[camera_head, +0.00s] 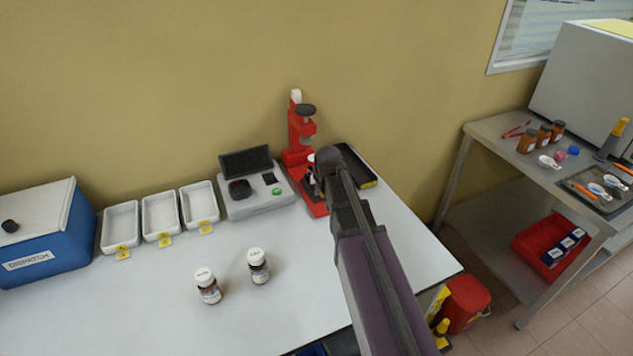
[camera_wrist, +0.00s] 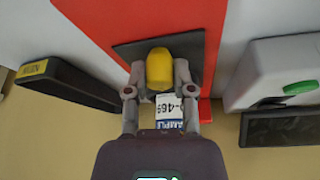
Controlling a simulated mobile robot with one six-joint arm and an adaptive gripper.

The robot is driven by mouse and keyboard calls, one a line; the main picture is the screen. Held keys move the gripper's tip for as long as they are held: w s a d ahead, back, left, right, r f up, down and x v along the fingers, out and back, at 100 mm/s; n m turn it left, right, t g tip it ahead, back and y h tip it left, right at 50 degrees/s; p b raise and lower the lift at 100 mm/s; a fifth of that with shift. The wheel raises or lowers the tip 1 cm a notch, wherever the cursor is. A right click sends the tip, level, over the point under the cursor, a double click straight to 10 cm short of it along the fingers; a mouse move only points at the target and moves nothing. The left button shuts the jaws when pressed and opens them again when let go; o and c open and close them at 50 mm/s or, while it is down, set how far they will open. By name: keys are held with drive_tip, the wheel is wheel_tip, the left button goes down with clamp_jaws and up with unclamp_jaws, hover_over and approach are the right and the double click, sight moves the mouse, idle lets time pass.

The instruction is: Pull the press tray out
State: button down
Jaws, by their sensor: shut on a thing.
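The red press (camera_head: 299,130) stands against the wall at the back of the white bench, and its red base (camera_wrist: 108,22) fills the top of the wrist view. The dark square plate of the press tray (camera_wrist: 126,53) lies over this base. My gripper (camera_head: 328,160) is at the press base and hides part of it. In the wrist view my gripper (camera_wrist: 159,78) has one finger on each side of a yellow handle (camera_wrist: 160,68) and is shut on it. A white and blue sample label (camera_wrist: 168,112) shows between the fingers; I cannot tell what carries it.
A black tray (camera_head: 354,168) lies close right of the press. A grey case (camera_head: 256,205) with a green button stands close left. White trays (camera_head: 160,216) and two jars (camera_head: 258,266) are further left.

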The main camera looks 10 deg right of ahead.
drive_tip(key=s, duration=0.2)
drive_tip(key=s+d, duration=0.1)
drive_tip(key=s, duration=0.2)
drive_tip(key=shift+c, duration=2.3)
unclamp_jaws()
drive_tip(key=s+a+g, duration=0.1)
drive_tip(key=s, duration=0.4)
drive_tip(key=s+a+g, duration=0.1)
drive_tip(key=s+g, duration=0.1)
drive_tip(key=s, duration=0.3)
drive_tip(key=s+a+g+p, duration=0.1)
drive_tip(key=s+a, duration=0.1)
drive_tip(key=s, duration=0.3)
drive_tip(key=shift+f+g, duration=0.15)
drive_tip(key=shift+g, duration=0.15)
